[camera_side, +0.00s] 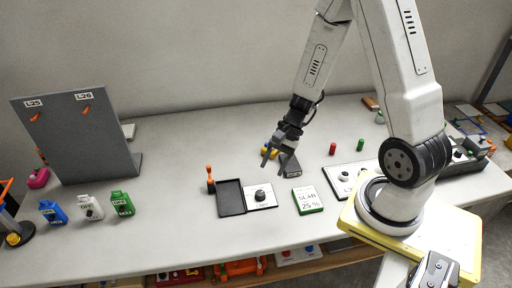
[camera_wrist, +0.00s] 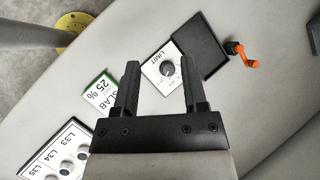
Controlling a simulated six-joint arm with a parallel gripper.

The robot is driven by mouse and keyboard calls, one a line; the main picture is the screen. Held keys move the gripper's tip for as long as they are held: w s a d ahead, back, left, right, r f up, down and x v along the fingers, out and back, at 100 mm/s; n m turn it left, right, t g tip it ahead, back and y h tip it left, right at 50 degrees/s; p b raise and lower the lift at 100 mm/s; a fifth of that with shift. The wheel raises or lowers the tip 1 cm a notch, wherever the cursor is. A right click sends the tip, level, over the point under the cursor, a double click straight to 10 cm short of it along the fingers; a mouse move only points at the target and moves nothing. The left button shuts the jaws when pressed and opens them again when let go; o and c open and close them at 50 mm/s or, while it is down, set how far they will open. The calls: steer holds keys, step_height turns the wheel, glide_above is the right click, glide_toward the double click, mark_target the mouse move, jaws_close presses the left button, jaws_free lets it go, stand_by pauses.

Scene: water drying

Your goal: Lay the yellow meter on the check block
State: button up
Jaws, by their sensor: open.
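My gripper (camera_side: 271,155) is open, with nothing between its fingers; they also show in the wrist view (camera_wrist: 159,85). It hangs over the middle of the table. A small yellow thing (camera_side: 267,150) shows behind the fingers in the side view, mostly hidden; I cannot tell if it is the yellow meter. A grey block with a sloped face and a small label (camera_side: 290,165) stands just right of the fingers; its label is too small to read, so I cannot tell if it is the check block. Neither shows clearly in the wrist view.
The table between is clear.

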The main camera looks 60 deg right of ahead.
steer(key=a+r+n+h, duration=0.2)
steer(key=r+n+h, duration=0.1)
steer(key=n, duration=0.4)
steer(key=a+r+n+t+h, duration=0.1)
steer(key=a+r+n+h, duration=0.1)
steer(key=r+n, duration=0.3)
steer(key=n+h, duration=0.1)
steer(key=n, duration=0.2)
steer(key=shift+s+h, duration=0.25)
steer(key=shift+h, duration=0.15)
steer(key=o, duration=0.6)
steer(key=shift+f, duration=0.1)
